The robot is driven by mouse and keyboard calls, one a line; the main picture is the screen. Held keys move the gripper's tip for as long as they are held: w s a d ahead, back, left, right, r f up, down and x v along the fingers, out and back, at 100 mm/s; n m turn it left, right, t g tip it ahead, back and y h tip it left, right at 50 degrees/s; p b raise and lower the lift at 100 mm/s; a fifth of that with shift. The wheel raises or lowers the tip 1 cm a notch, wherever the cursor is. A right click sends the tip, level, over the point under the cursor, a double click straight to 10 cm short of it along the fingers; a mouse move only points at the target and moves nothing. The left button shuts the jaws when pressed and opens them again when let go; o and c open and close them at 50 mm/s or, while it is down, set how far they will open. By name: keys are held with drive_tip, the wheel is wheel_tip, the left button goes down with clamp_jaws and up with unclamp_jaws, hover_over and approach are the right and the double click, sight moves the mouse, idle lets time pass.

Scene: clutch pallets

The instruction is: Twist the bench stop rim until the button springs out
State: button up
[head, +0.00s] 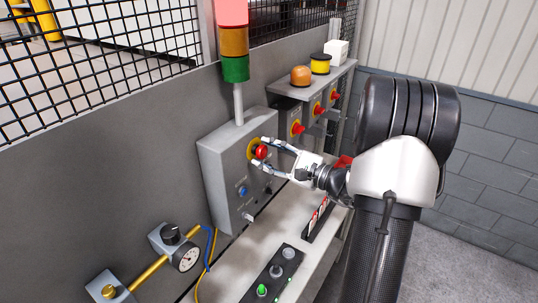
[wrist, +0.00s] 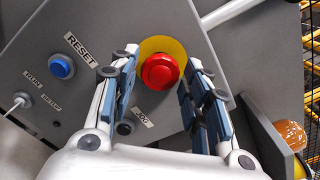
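The bench stop is a red mushroom button (head: 261,152) on a yellow disc (head: 253,146), on the front of a grey control box (head: 215,165). In the wrist view the red button (wrist: 160,71) sits between and just beyond my fingertips, with the yellow disc (wrist: 176,46) behind it. My gripper (head: 260,152) is open, one finger on each side of the button. In the wrist view the gripper (wrist: 160,85) shows clear gaps between its blue-grey pads and the rim. Whether the button is pushed in cannot be told.
A blue reset button (wrist: 61,66) and a selector switch (wrist: 22,99) are on the same box. A stack light (head: 235,45) rises above it. A pressure gauge (head: 186,258) and a green-button panel (head: 270,275) lie below.

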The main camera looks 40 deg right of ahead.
drive_tip(key=c, duration=0.7)
drive_tip(key=m+p, duration=0.1)
drive_tip(key=m, duration=0.2)
drive_tip(key=shift+m+p, duration=0.3)
drive_tip(key=shift+p, duration=0.1)
drive_tip(key=shift+m+p, duration=0.95)
drive_tip(key=shift+m, duration=0.95)
drive_tip(key=o, duration=1.1)
